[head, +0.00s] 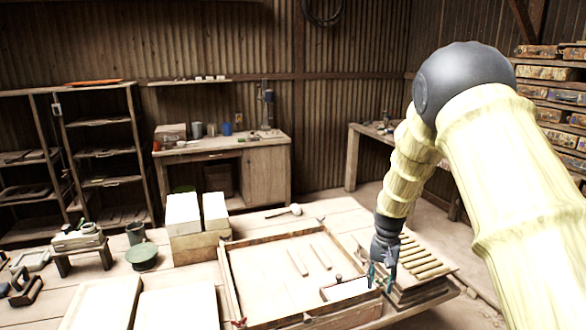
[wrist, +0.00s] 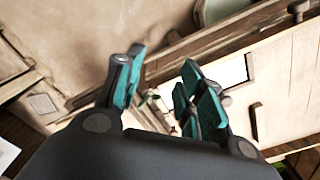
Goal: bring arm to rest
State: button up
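My arm comes in from the right in the head view and hangs down bent, its gripper (head: 381,277) pointing at the worktable. In the wrist view the teal fingers of my gripper (wrist: 163,90) stand apart, and I see nothing held between them. The gripper is over the right edge of a shallow wooden tray (head: 229,279), close to a small white-faced block (head: 345,290) in the tray's right corner. I cannot tell whether the fingertips touch the tray's edge.
A slatted wooden rack (head: 425,262) lies just right of my gripper. Two pale strips lie inside the tray. White blocks (head: 183,214) stand behind it to the left, near a green round pot (head: 142,257). The table is fairly clear behind the tray, apart from a small ladle-like tool (head: 295,210).

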jog(key=s+f+n, duration=0.2)
jog(key=s+f, duration=2)
jog(key=f, duration=0.1)
jog(key=s+a+f+n, duration=0.1)
jog(key=s+f, duration=0.2)
jog(key=s, duration=1.1)
jog(key=s+a+f+n, duration=0.1)
jog(key=s+a+f, duration=0.1)
jog(key=s, duration=1.3)
jog(key=shift+a+f, duration=0.25)
jog(key=shift+f, duration=0.15)
